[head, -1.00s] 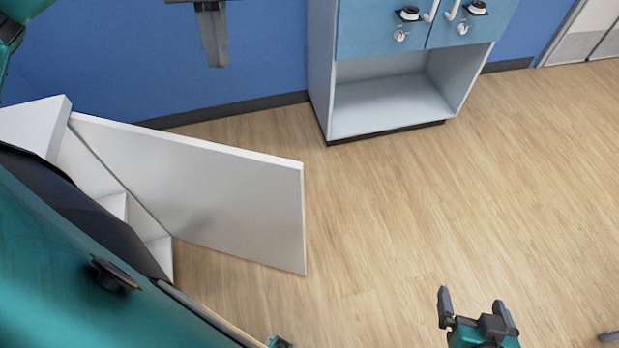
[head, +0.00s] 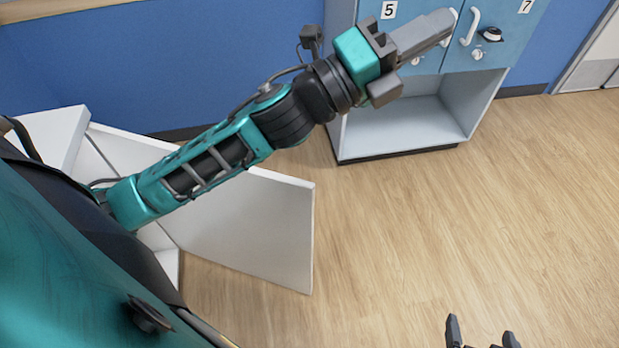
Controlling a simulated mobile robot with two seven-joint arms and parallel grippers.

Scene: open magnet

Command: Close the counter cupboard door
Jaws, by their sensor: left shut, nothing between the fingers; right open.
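The white counter cupboard door (head: 262,228) stands swung open at the left, out over the wooden floor. The white counter cupboard (head: 58,133) is at the far left, mostly hidden behind my body and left arm. My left arm reaches across above the door and hides part of its upper edge. My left gripper (head: 438,28) is shut and empty, beyond the door's free edge and in front of the blue lockers. It appears apart from the door. My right gripper (head: 482,335) is open and empty at the bottom right, over the floor, with only its fingers showing.
A blue locker unit (head: 425,62) with handles, locks and an open grey lower shelf stands at the back against the blue wall (head: 220,55). The wooden floor (head: 450,220) right of the door is clear. Grey-white double doors (head: 595,55) are at the top right.

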